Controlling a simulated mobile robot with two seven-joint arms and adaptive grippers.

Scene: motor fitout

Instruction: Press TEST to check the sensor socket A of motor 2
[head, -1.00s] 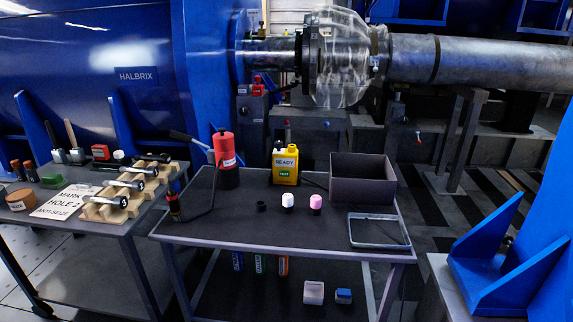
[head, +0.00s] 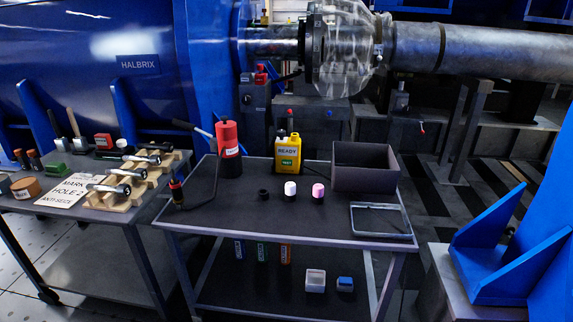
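A yellow tester (head: 287,147) stands upright at the back of the middle table. Its label reads READY, and a green TEST button (head: 287,162) is on its front. A blue motor housing marked HALBRIX (head: 140,63) fills the back left. A metal shaft with a clear cover (head: 342,50) runs right from it. A small post with a red part (head: 262,77) stands below the shaft. I cannot make out which part is sensor socket A or whether this is motor 2. Neither gripper shows.
The middle table (head: 235,205) also holds a red canister (head: 229,150), a cabled probe (head: 177,192), small capped bottles (head: 318,191), a dark open box (head: 364,167) and a shallow tray (head: 381,221).

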